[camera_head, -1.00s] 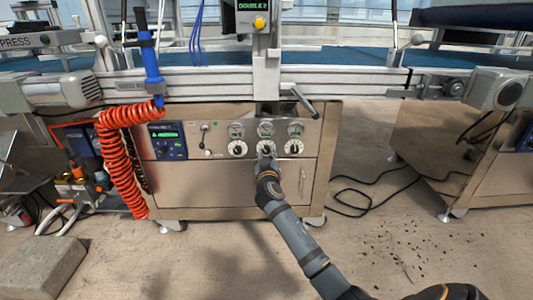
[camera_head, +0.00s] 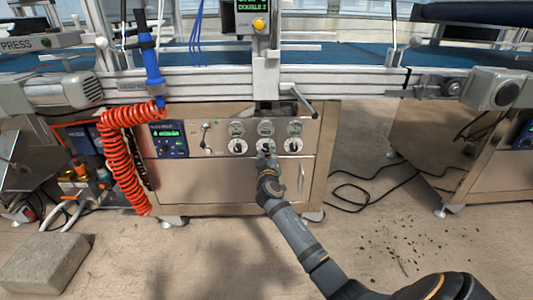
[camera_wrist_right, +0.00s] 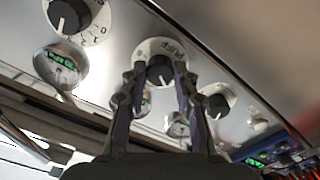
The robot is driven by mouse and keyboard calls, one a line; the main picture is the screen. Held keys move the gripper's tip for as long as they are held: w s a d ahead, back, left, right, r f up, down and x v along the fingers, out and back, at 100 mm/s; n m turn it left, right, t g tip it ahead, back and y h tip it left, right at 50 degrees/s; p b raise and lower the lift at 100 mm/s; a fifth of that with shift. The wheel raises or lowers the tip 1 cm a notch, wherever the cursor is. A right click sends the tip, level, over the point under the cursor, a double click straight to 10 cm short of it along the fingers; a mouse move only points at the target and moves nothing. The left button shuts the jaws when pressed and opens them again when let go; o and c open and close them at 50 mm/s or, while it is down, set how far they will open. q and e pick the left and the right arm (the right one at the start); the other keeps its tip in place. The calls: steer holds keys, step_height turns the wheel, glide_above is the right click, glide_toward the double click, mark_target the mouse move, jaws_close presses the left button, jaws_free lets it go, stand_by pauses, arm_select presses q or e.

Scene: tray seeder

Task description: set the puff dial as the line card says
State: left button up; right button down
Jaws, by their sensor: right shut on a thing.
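The puff dial is the middle of three white dials with black knobs on the steel panel. Its white face (camera_head: 266,141) shows above my right gripper (camera_head: 266,155). In the right wrist view its face (camera_wrist_right: 153,45) carries the word PUFF, partly hidden, and its black knob (camera_wrist_right: 160,70) lies between the two fingertips of my right gripper (camera_wrist_right: 160,74), which is shut on it. I cannot read the knob's setting. A dark display with green letters (camera_head: 252,7), cut by the top edge, shows "DOUBLE" and a blurred character. My left gripper is out of view.
Other dials sit close on the left (camera_head: 237,147) and right (camera_head: 295,146), with small gauges above. A lever handle (camera_head: 303,101) sticks out above the panel. A red coiled hose (camera_head: 117,160) hangs at the left. The floor in front is mostly clear.

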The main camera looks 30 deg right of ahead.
steer(key=c, duration=1)
jaws_free()
steer(key=v, duration=1.2)
steer(key=shift+f, duration=0.1)
